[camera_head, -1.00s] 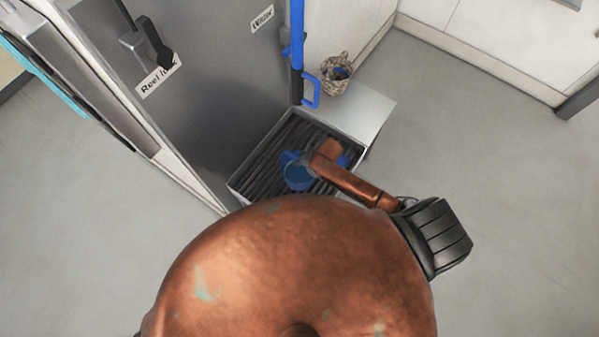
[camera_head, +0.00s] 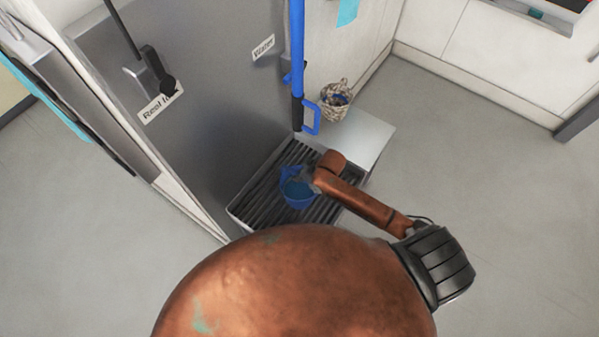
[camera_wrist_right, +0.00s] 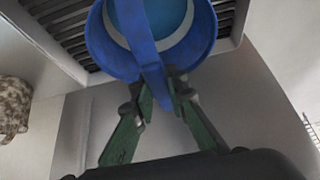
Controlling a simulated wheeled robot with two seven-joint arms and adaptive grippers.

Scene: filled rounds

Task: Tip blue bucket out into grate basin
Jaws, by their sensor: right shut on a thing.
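The blue bucket (camera_head: 297,190) is over the grate basin (camera_head: 244,207) in the head view, with its open mouth and lighter blue inside facing the camera. My right gripper (camera_head: 308,181) is at the bucket's right side. In the right wrist view, the green fingers of my right gripper (camera_wrist_right: 160,90) are shut on a blue strap-like part of the bucket (camera_wrist_right: 199,42). The dark slats of the grate basin also show behind it (camera_wrist_right: 66,32). Whether the bucket touches the grate is not clear. My left gripper is not in view.
A blue pole with a handle (camera_head: 298,60) rises behind the basin. A grey metal panel (camera_head: 200,110) borders it on the left. Grey floor (camera_head: 480,170) is clear at right.

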